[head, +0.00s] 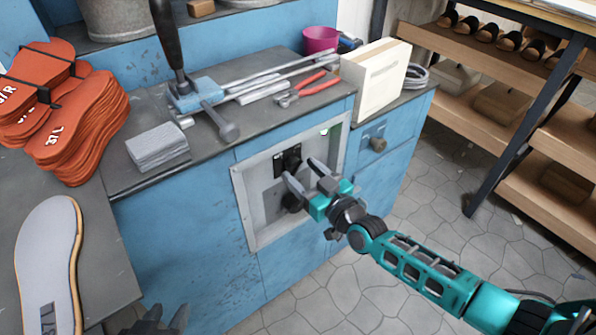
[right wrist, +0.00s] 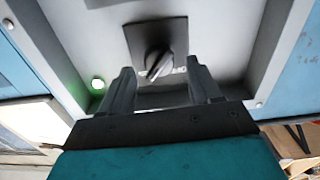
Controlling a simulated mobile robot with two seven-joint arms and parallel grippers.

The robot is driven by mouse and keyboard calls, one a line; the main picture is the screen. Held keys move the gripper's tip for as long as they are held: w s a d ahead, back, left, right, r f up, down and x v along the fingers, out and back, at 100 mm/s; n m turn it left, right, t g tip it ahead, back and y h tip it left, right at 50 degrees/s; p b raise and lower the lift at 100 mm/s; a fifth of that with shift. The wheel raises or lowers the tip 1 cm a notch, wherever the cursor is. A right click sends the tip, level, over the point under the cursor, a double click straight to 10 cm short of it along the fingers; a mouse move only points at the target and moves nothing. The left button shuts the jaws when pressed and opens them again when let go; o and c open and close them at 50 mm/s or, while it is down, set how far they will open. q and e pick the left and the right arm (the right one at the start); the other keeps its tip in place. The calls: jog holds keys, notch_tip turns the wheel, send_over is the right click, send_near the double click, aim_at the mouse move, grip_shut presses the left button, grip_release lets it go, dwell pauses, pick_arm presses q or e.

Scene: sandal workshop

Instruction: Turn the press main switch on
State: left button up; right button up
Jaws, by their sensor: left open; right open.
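The press main switch is a black rotary knob on a dark square plate, set in a grey recessed panel (head: 253,193) on the blue press front. In the right wrist view the knob (right wrist: 157,61) stands just beyond and between my open fingertips, with its grip slanted; contact is not clear. My right gripper (head: 307,174) is open in front of the panel and partly covers the switch plate (head: 281,164) in the head view. It also shows in the right wrist view (right wrist: 163,78). My left gripper (head: 157,320) is open and empty at the bottom edge, partly cut off.
A small lamp (right wrist: 97,83) beside the switch glows green. Tools (head: 240,95) and a pale box (head: 372,80) lie on the worktop above. Orange soles (head: 80,130) are stacked left.

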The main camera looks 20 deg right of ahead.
jog(key=shift+x, duration=1.2)
jog(key=shift+c, duration=0.4)
jog(key=c, duration=0.9)
